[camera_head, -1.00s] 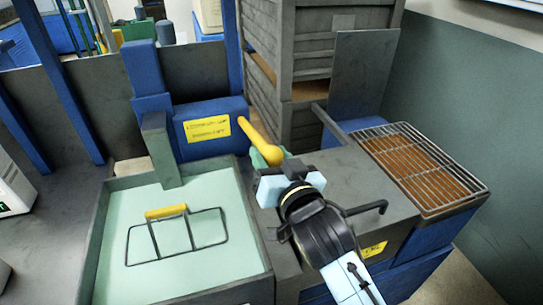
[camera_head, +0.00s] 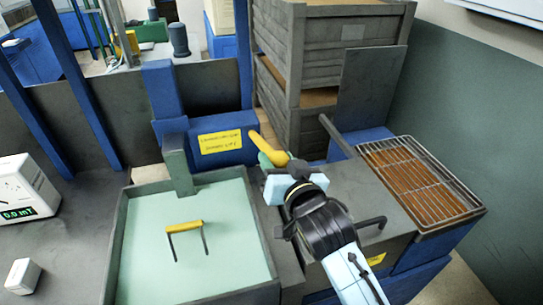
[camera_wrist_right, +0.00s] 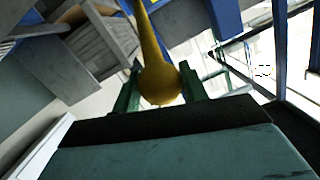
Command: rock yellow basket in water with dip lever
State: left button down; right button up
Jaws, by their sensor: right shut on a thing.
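The yellow dip lever (camera_head: 267,146) sticks out from the blue lever housing (camera_head: 220,139), to the right of its yellow label. My right gripper (camera_head: 275,160) is shut on the lever's end; in the right wrist view the lever's rounded knob (camera_wrist_right: 159,84) sits between the green fingers. The basket's yellow handle (camera_head: 184,227) and two dark uprights show above the pale green water (camera_head: 150,262) in the tank. The lower basket frame is hidden under the water. My left gripper is not in view.
A wire grate (camera_head: 420,180) over a brown tray lies to the right. Grey crates (camera_head: 300,75) are stacked behind the lever. A meter (camera_head: 22,190) and a small white box (camera_head: 23,275) stand at the left.

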jog(key=w+r+p, duration=0.1)
jog(key=r+p, duration=0.1)
jog(key=w+r+p, duration=0.1)
jog(key=r+p, duration=0.1)
jog(key=w+a+r+p, duration=0.1)
jog(key=r+p, duration=0.1)
jog(key=r, duration=0.1)
jog(key=shift+w+r, duration=0.1)
jog(key=shift+w, duration=0.3)
jog(key=shift+w+r, duration=0.25)
jog(key=shift+r, duration=0.05)
jog(key=o, duration=1.3)
jog(key=shift+f, duration=0.1)
jog(key=shift+o, duration=0.2)
jog(key=shift+f, duration=0.1)
jog(key=shift+s+d, duration=0.15)
jog(key=shift+s, duration=0.45)
jog(key=b+v, duration=0.1)
jog(key=v, duration=1.1)
